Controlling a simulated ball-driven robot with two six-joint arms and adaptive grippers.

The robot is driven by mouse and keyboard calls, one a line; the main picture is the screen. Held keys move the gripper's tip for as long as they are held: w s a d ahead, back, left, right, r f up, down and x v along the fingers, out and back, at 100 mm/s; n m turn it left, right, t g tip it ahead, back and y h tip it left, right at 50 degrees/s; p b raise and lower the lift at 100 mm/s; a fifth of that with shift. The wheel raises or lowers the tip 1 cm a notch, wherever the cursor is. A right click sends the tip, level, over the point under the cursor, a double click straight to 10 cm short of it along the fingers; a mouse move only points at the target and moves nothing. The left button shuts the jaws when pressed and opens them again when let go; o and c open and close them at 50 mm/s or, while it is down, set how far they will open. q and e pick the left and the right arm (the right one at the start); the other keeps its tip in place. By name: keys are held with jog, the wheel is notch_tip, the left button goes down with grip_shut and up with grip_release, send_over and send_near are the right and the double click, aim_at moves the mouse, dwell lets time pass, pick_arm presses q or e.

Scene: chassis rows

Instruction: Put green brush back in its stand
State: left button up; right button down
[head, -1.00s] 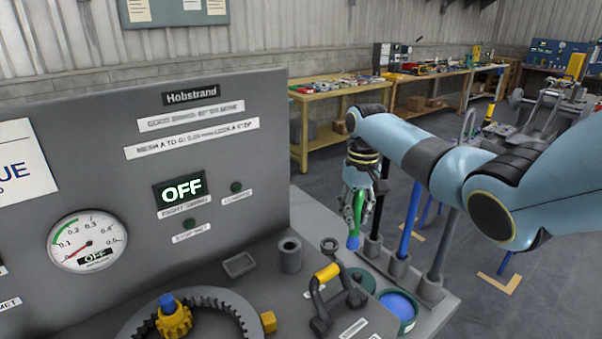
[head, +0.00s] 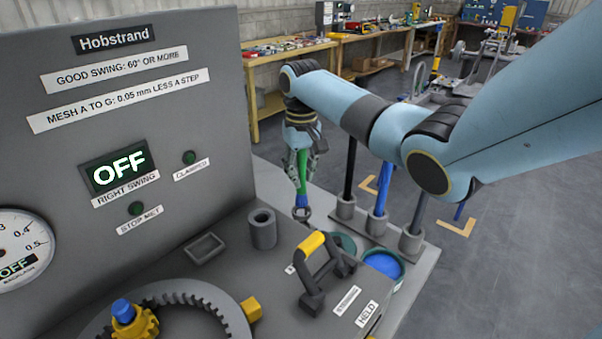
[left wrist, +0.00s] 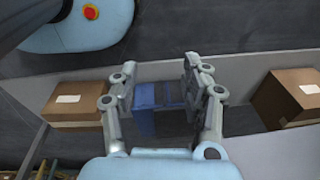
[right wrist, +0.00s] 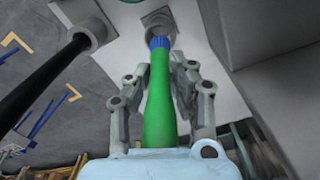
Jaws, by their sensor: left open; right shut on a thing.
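The green brush (head: 303,165) hangs upright, blue bristle end down, in my right gripper (head: 301,172). In the right wrist view the fingers of the right gripper (right wrist: 163,85) close around its green handle (right wrist: 159,110). The blue bristles (right wrist: 160,42) are at a grey ring-shaped holder (head: 302,214); I cannot tell whether the tip is inside it or just above. The stand's grey cups (head: 346,208) hold a black-handled, a blue-handled (head: 382,182) and a grey-handled (head: 418,212) brush. My left gripper (left wrist: 160,90) is open, with nothing between its fingertips.
A yellow-gripped handle (head: 313,243), a grey cylinder (head: 262,230) and a toothed ring (head: 215,297) are on the bench. Cardboard boxes (left wrist: 77,105) show in the left wrist view.

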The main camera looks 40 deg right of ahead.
aim_at(302, 195)
jog(key=shift+s+f, duration=0.1)
dwell(0.3)
jog(key=shift+p, duration=0.45)
jog(key=shift+f, duration=0.1)
jog(key=shift+f, duration=0.15)
jog(key=shift+f+b, duration=1.85)
jog(key=shift+f, duration=1.4)
jog(key=c, duration=1.1)
grip_release()
